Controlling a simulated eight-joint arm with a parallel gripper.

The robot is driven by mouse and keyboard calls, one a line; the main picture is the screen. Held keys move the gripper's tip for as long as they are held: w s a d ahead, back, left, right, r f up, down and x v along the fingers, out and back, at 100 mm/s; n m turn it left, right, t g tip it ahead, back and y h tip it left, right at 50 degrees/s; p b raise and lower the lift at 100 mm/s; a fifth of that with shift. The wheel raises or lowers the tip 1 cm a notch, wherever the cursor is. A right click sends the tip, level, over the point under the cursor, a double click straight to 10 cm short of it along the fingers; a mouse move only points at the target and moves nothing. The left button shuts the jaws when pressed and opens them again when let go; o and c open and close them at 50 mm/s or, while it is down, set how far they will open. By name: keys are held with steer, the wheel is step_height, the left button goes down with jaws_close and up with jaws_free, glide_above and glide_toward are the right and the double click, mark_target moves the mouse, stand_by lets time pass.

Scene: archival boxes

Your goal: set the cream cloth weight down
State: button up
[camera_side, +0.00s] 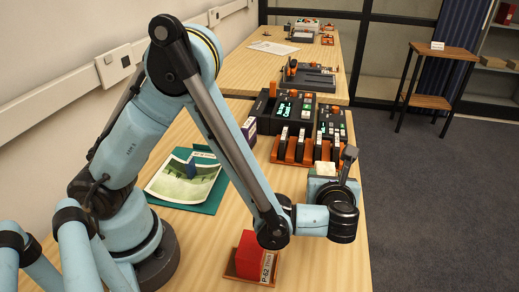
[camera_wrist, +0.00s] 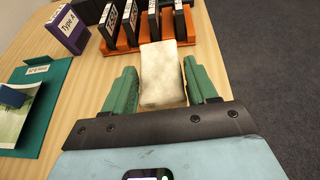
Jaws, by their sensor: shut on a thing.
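The cream cloth weight (camera_wrist: 162,75) is a pale, slightly mottled block in the wrist view. My gripper (camera_wrist: 160,66) has its two green fingers along the block's left and right sides and is shut on it. In the side view the weight (camera_side: 325,169) shows as a small cream block at my gripper (camera_side: 324,180), near the table's right edge. Its underside is hidden by the gripper, so I cannot tell whether it touches the table.
An orange rack (camera_wrist: 128,44) with several upright dark labelled cases stands just beyond the weight. A purple "Type A" box (camera_wrist: 68,30) and a teal folder (camera_side: 209,206) with a green picture lie left. A red block (camera_side: 247,256) sits on a labelled base in front. Bare wood lies between.

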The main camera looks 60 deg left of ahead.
steer(key=x, duration=0.4)
steer(key=shift+s+f, duration=0.15)
steer(key=shift+f, duration=1.95)
steer(key=o, duration=1.4)
steer(key=shift+f, duration=0.15)
